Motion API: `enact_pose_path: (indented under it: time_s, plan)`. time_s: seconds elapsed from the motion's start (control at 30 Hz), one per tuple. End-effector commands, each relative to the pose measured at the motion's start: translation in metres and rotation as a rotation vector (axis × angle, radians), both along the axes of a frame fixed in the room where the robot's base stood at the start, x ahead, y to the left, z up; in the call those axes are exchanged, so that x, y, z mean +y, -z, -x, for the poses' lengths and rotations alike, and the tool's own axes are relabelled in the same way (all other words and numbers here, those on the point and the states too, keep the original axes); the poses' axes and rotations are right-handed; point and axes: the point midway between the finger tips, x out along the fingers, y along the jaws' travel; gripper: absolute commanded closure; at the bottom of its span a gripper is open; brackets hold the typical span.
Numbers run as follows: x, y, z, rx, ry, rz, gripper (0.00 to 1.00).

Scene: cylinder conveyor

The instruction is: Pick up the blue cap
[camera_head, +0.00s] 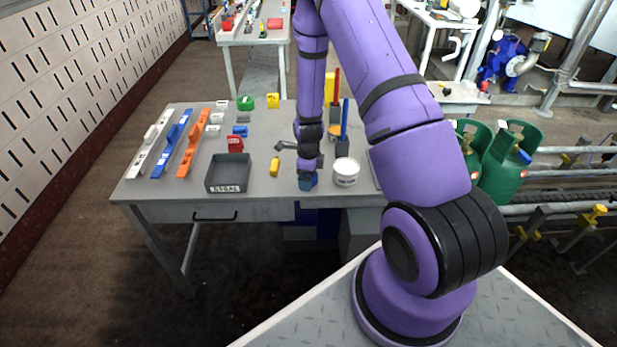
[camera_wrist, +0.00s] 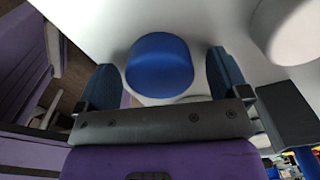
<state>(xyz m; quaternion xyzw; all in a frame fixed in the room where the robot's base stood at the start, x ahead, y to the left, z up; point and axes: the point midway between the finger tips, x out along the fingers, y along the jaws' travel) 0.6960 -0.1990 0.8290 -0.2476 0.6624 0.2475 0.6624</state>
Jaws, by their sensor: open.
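The blue cap (camera_wrist: 160,64) is a short blue cylinder on the table's pale top in the wrist view. In the head view my gripper (camera_head: 308,182) points down at the table's front edge. A blue shape shows there at the fingertips, and I cannot tell cap from fingers.
A white tub (camera_head: 346,172) stands close to the right of my gripper. A holder with a blue upright piece (camera_head: 344,120) stands behind the tub. The table's front edge (camera_head: 270,200) is very near.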

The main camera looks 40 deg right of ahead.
Motion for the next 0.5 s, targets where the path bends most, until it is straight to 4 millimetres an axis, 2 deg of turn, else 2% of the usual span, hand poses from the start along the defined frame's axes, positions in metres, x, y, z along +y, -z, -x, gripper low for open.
enact_pose_path:
  time_s: [0.1,0.33,0.5]
  plan:
    - [0.0001,-0.0002,-0.0001,0.000,0.000,0.000,0.06]
    - [0.0002,-0.0003,-0.0001,0.000,0.000,0.000,0.59]
    - [0.0002,-0.0004,-0.0001,0.000,0.000,0.000,0.59]
